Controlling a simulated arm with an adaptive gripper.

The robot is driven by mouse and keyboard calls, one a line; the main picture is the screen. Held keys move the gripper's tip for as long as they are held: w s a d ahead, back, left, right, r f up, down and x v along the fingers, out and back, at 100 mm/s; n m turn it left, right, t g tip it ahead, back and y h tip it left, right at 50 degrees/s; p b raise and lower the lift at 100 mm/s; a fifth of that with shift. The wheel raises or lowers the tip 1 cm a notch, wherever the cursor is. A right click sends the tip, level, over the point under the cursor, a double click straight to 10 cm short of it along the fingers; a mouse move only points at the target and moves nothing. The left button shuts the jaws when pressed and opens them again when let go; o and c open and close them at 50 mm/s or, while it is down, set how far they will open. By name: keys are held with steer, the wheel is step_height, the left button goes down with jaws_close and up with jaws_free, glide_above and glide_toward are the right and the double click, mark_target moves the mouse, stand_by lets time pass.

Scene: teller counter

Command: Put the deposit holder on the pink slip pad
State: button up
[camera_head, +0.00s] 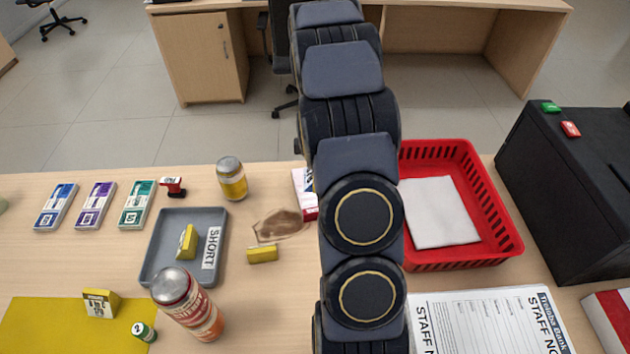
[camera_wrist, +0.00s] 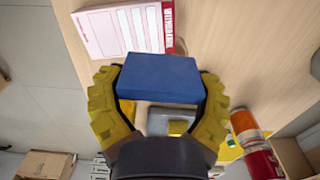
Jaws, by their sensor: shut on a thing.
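A blue block-like holder (camera_wrist: 155,72), which I take to be the deposit holder, sits between the yellow fingers of my gripper (camera_wrist: 160,84) in the wrist view. The fingers are shut on its two sides. The pink slip pad (camera_wrist: 105,32), with a red "WITHDRAWAL" strip, lies on the counter beyond the holder at the upper left of the wrist view. The holder appears apart from the pad, but its height above the counter is unclear. In the head view my arm hides the gripper, the holder and most of the pad; only the pad's left edge (camera_head: 302,188) shows.
A red basket (camera_head: 510,222) with white paper stands right of my arm. To the left are a grey tray (camera_head: 150,265) labelled SHORT, a yellow-silver can (camera_head: 232,180), a tall red-orange can (camera_head: 190,308) and a small yellow block (camera_head: 262,254). A black box (camera_head: 570,190) stands far right.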

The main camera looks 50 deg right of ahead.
steer(key=w+d+f, duration=0.1)
steer(key=f, duration=0.1)
steer(key=w+d+f, duration=0.1)
steer(key=f, duration=0.1)
steer(key=w+d+f, duration=0.1)
steer(key=f, duration=0.1)
steer(key=shift+w+d, duration=0.3)
steer(key=shift+w, duration=0.1)
steer(key=shift+f, duration=1.55)
steer(key=o, duration=1.1)
